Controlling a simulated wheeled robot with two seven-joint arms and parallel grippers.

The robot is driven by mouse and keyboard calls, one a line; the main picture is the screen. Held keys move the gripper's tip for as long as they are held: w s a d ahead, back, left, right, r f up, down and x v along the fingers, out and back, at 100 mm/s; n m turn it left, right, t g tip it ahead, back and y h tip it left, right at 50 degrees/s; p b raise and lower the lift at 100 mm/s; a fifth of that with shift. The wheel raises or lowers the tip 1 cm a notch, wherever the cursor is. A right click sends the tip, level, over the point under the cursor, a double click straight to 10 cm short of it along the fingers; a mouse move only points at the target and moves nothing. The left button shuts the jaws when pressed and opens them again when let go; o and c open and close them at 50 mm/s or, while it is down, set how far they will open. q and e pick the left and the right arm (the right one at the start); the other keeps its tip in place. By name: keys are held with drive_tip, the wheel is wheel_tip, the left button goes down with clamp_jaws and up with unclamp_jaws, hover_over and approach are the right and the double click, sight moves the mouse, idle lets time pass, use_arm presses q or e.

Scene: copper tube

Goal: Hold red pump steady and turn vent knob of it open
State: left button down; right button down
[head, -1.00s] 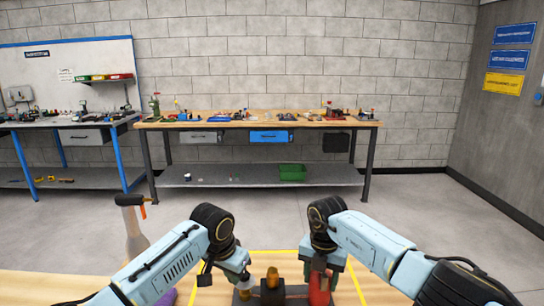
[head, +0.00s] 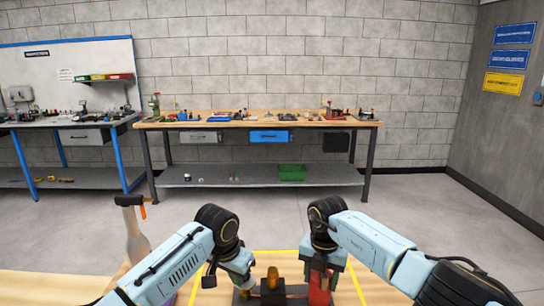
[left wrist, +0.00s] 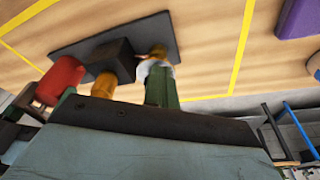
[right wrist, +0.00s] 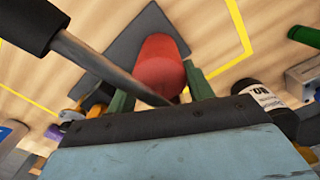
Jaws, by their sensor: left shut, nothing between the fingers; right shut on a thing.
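The red pump body (head: 319,288) stands upright at the right end of a dark base plate (left wrist: 70,48). My right gripper (head: 320,270) is shut on it; the right wrist view shows green fingers either side of the red cylinder (right wrist: 160,65). A dark block (left wrist: 112,56) with an amber cylinder (head: 273,276) stands mid-plate. My left gripper (head: 243,286) is shut and empty at the plate's left end. In the left wrist view its green fingers (left wrist: 162,85) are beside a small pale part (left wrist: 146,70) and a copper-coloured tip (left wrist: 158,50). I cannot tell whether they touch, or which part is the vent knob.
A grey rod with a black grip (right wrist: 30,22) crosses close to the right wrist camera. A spray bottle (head: 134,225) stands at left on the wooden table. A purple object (left wrist: 298,18) lies beyond the yellow tape lines (left wrist: 240,55).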

use_arm(q)
drive_tip(key=shift+s+d+r, duration=0.1)
drive_tip(key=shift+s+d, duration=0.1)
drive_tip(key=shift+d, duration=0.45)
use_arm(e)
drive_tip(key=shift+a, duration=0.2)
use_arm(q)
drive_tip(key=shift+s, duration=0.35)
drive_tip(key=v, duration=0.3)
drive_tip(key=w+v, duration=0.1)
drive_tip(key=v, duration=0.1)
drive_tip(key=shift+d+r, duration=0.15)
drive_tip(key=shift+r, duration=0.35)
use_arm(e)
drive_tip(key=shift+d, duration=0.1)
use_arm(q)
wheel_tip(320, 180, down, 6)
drive_tip(key=a, duration=0.1)
drive_tip(key=shift+w+a, duration=0.4)
drive_tip(key=shift+w, duration=0.05)
drive_tip(key=shift+w+d, duration=0.2)
idle(0.7)
